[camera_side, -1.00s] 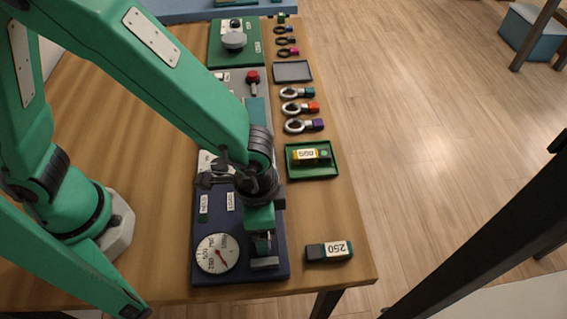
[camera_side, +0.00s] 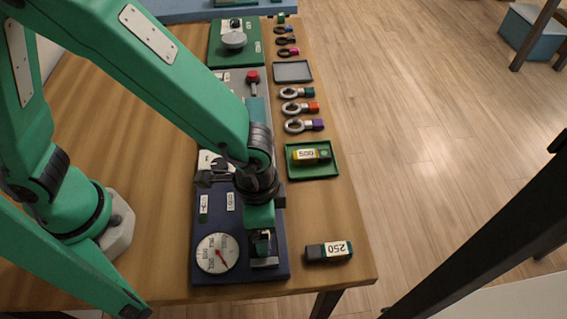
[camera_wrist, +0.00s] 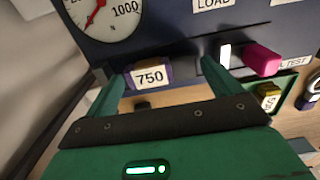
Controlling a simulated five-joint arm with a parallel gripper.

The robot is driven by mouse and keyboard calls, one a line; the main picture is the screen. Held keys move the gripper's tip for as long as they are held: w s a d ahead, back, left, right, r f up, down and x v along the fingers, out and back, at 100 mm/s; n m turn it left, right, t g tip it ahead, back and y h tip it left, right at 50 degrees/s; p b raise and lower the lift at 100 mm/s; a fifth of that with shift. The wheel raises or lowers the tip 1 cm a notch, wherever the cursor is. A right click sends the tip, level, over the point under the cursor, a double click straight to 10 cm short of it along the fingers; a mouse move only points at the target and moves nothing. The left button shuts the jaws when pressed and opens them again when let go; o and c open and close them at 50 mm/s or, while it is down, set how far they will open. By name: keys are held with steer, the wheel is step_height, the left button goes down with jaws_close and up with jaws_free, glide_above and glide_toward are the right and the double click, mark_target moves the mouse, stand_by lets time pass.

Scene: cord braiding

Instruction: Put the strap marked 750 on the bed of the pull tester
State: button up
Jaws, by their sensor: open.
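The strap marked 750 (camera_wrist: 150,76) shows in the wrist view between my fingers, nearer the left one, with purple beside its white label. It rests at the pull tester, below the dial; whether it lies fully on the bed I cannot tell. In the side view my gripper hides it. The pull tester is a navy unit (camera_side: 211,278) with a white dial (camera_side: 218,253) at the near end of the table. My gripper (camera_side: 264,258) points down over the tester's right part. In the wrist view its fingers (camera_wrist: 157,68) are apart, on either side of the strap.
A strap marked 250 (camera_side: 329,251) lies right of the tester, near the table's corner. A green tray (camera_side: 332,171) holds a yellow-ended strap (camera_side: 311,155). Several ring-ended pieces and a grey tray (camera_side: 292,71) line the right edge. A magenta block (camera_wrist: 262,60) stands close to my right finger.

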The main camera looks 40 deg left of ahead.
step_height(320, 180, up, 12)
steer(key=shift+f, duration=0.2)
stand_by(0.4)
stand_by(0.5)
steer(key=w+a+r+n+t+h, duration=0.1)
steer(key=w+a+r+n, duration=0.15)
steer(key=a, duration=0.45)
steer(key=w+a+r+n+t, duration=0.1)
steer(key=a+r+n, duration=0.1)
steer(key=a+r, duration=0.35)
steer(key=s+a+n+t, duration=0.1)
steer(key=a+n, duration=0.1)
steer(key=a, duration=0.5)
steer(key=s+a+r+n+t+y, duration=0.1)
steer(key=s+a+n+t, duration=0.1)
steer(key=a, duration=0.5)
steer(key=shift+s+a+r+t, duration=0.2)
steer(key=shift+a+r+t, duration=0.1)
steer(key=shift+a, duration=0.05)
